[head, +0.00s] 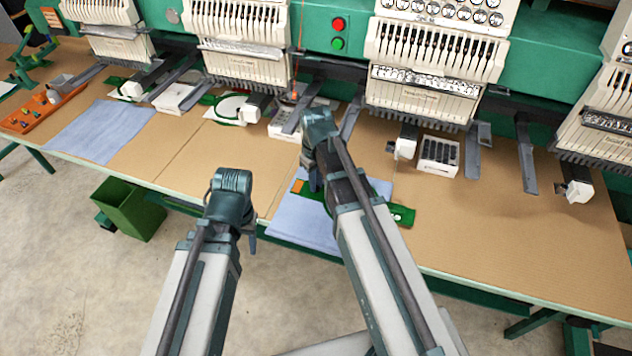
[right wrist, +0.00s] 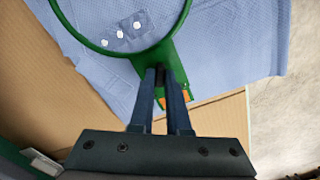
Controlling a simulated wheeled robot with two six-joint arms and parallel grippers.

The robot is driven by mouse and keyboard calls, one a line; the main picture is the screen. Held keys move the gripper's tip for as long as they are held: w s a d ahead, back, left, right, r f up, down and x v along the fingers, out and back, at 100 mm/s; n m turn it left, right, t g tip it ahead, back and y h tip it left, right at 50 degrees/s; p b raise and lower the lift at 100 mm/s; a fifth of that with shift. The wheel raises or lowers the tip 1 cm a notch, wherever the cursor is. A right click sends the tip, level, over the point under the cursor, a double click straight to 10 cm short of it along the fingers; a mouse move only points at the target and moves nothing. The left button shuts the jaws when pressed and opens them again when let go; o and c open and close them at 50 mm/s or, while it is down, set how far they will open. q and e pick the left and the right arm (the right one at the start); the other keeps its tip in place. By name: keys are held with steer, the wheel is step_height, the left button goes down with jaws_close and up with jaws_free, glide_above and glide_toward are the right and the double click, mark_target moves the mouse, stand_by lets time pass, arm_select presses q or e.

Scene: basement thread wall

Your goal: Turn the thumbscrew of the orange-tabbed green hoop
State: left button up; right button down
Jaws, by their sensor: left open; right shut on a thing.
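The orange-tabbed green hoop (right wrist: 182,22) lies on a blue cloth (right wrist: 225,45). In the head view, a green end (head: 403,214) shows right of my right arm, and the orange tab (head: 298,187) shows left of it. My right gripper (right wrist: 165,72) is shut at the hoop's green bracket, with orange beside its fingers. The thumbscrew cannot be made out; the fingers cover that spot. My left gripper (head: 248,236) is open and empty, in front of the table edge and left of the cloth.
Embroidery heads (head: 425,60) line the back of the table (head: 480,225), with metal arms reaching forward. Another blue cloth (head: 102,131) and an orange tray (head: 45,108) lie at the left. A green bin (head: 130,208) stands below the front edge.

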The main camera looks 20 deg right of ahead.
stand_by(0.4)
steer(key=m, duration=0.7)
steer(key=shift+m, duration=0.3)
steer(key=m, duration=0.3)
steer(key=shift+m, duration=0.4)
steer(key=m, duration=1.1)
steer(key=shift+m, duration=0.3)
steer(key=m, duration=0.6)
steer(key=shift+m, duration=0.6)
